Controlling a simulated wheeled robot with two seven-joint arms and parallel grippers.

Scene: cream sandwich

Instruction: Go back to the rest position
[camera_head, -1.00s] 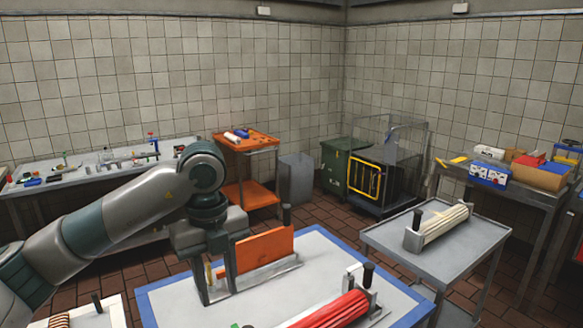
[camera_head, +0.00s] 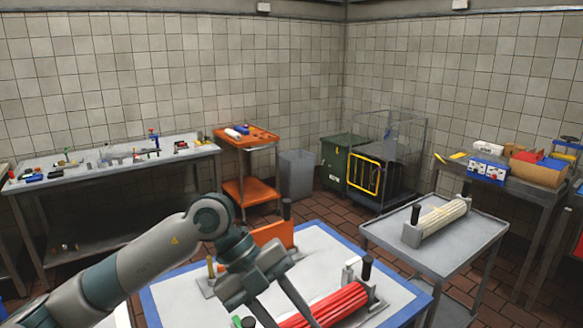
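My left arm comes in from the lower left, bent at its elbow. My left gripper (camera_head: 292,318) points down over the near part of the blue-edged table (camera_head: 318,256). An orange block (camera_head: 274,233) stands in a metal holder behind the gripper, partly hidden by my arm. My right gripper is out of view.
A grey cart (camera_head: 447,248) with a cream ribbed roller (camera_head: 442,218) stands to the right. A long table (camera_head: 110,172) with small parts, an orange trolley (camera_head: 248,190) and a green bin (camera_head: 338,163) stand behind. A crowded bench is at far right.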

